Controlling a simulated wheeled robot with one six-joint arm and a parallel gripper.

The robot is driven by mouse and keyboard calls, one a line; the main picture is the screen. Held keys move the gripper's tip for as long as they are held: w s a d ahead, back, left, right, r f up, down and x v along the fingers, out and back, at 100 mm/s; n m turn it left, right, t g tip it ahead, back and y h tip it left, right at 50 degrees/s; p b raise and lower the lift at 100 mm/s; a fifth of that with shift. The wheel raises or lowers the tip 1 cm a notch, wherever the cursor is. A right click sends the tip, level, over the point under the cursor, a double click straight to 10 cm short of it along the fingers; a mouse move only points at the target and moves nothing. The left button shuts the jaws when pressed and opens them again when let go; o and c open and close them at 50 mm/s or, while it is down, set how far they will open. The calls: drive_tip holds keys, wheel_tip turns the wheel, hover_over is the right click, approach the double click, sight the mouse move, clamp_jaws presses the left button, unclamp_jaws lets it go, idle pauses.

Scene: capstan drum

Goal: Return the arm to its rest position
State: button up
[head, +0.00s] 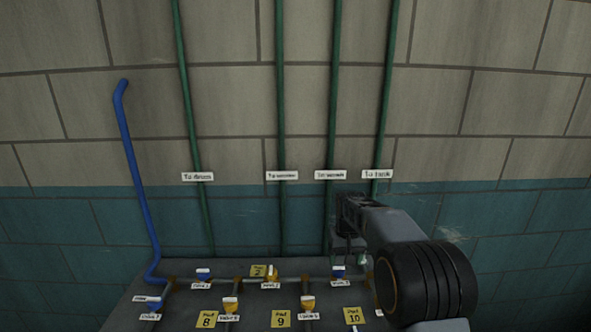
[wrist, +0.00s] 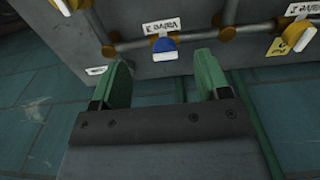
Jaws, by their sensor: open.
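My gripper (head: 352,250) is at the right of the head view, in front of the wall and above the back right of the pipe panel. In the wrist view my gripper (wrist: 163,62) shows two green fingers spread apart with nothing between them. A blue valve with a white handle (wrist: 164,44) lies just beyond the fingertips, apart from them. Its label looks like "Valve 3", upside down. What seems to be the same blue valve (head: 338,272) shows below my gripper in the head view. My arm hides part of the panel's right side.
The grey panel (head: 140,318) carries pipes, several blue and yellow valves and yellow tags. Green vertical pipes (head: 281,100) with white labels run up the tiled wall. A bent blue pipe (head: 135,170) rises at the left. The space in front of the upper wall is clear.

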drive_tip(key=s+r+t, duration=0.2)
drive_tip(key=s, duration=1.1)
drive_tip(key=s+r+t, duration=0.2)
drive_tip(key=s, duration=1.1)
drive_tip(key=shift+s+r, duration=0.3)
drive_tip(key=shift+s, duration=0.1)
